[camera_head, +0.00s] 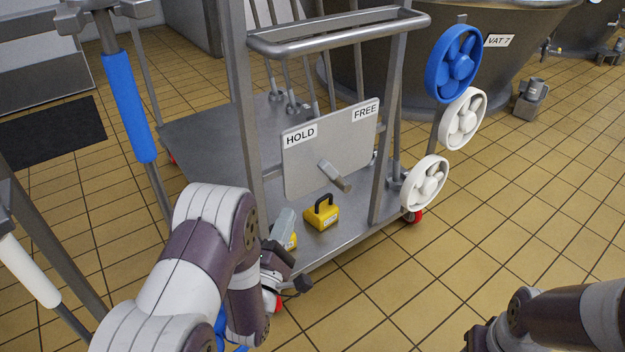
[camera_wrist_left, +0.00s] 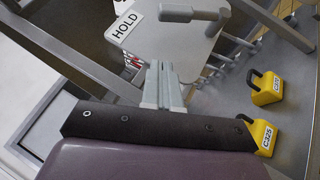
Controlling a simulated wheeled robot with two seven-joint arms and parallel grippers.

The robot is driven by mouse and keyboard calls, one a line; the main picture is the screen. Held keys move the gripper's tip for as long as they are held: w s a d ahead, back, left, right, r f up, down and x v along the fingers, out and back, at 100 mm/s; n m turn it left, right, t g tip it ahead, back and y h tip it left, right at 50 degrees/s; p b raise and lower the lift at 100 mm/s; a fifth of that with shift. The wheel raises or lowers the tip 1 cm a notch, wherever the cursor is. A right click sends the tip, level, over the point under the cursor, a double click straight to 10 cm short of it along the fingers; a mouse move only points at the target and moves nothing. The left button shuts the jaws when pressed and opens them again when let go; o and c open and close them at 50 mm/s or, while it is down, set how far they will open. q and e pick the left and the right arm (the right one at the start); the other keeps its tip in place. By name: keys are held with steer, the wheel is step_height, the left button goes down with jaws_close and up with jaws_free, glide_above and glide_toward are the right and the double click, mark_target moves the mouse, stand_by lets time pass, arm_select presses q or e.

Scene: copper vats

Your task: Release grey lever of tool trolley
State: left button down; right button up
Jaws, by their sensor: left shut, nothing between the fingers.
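The tool trolley carries a grey plate (camera_head: 300,170) labelled HOLD at its left and FREE at its upper right. The grey lever (camera_head: 335,176) sits on this plate and slants down to the right in the head view. In the left wrist view the lever (camera_wrist_left: 190,13) is at the top edge, beside the HOLD label (camera_wrist_left: 125,24). My left gripper (camera_head: 286,214) is below and left of the lever, apart from it, in front of the plate's lower edge. Its fingers (camera_wrist_left: 163,78) are together and empty. My right gripper is not visible; only part of that arm shows at lower right.
Two yellow padlocks, one (camera_head: 322,213) clear and one (camera_head: 292,241) partly hidden by my gripper, are on the trolley's lower shelf (camera_head: 345,222). Trolley posts (camera_head: 392,120) flank the plate. Blue (camera_head: 453,64) and white handwheels (camera_head: 425,183) are at right. Tiled floor (camera_head: 520,210) is free at right.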

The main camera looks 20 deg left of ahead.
arm_select(q)
steer(key=w+d+r+b, duration=0.2)
steer(key=w+d+r, duration=0.1)
steer(key=w, duration=0.6)
steer(key=shift+r, duration=0.5)
steer(key=w+d+r+m+g+p, duration=0.2)
steer(key=w+d+m+g+p, duration=0.1)
steer(key=p, duration=0.8)
steer(key=w+d+r+m+g+y+p, duration=0.1)
steer(key=w+d+r+m+g+p, duration=0.2)
steer(key=p, duration=0.8)
steer(key=shift+w+d+g, duration=1.2)
steer(key=shift+w+g, duration=0.6)
steer(key=shift+w, duration=0.5)
